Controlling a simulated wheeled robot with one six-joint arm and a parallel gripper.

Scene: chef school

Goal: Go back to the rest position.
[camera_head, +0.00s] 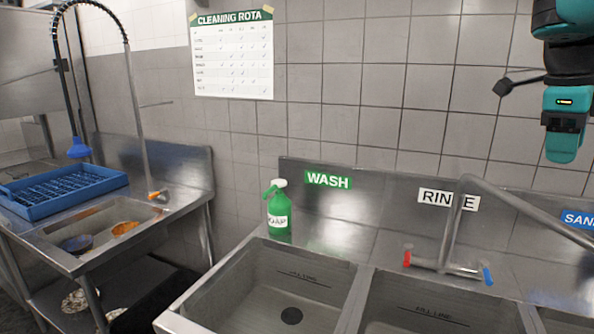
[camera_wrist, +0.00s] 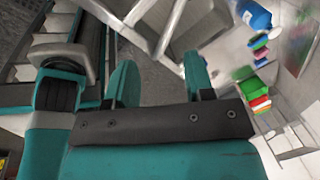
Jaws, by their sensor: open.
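My gripper (camera_head: 562,145) hangs at the upper right in the head view, in front of the tiled wall and above the right part of the sinks. In the wrist view its two teal fingers stand apart, with an empty gap (camera_wrist: 160,72) between them. Nothing is held. Teal and dark links of my own arm show at the left of the wrist view.
Below are the wash sink (camera_head: 240,290), the rinse sink (camera_head: 385,300) and a tap (camera_head: 445,265). A green soap bottle (camera_head: 279,212) stands behind the wash sink. A blue rack (camera_head: 62,195) sits at left. Floor (camera_wrist: 145,75) shows beyond the fingers.

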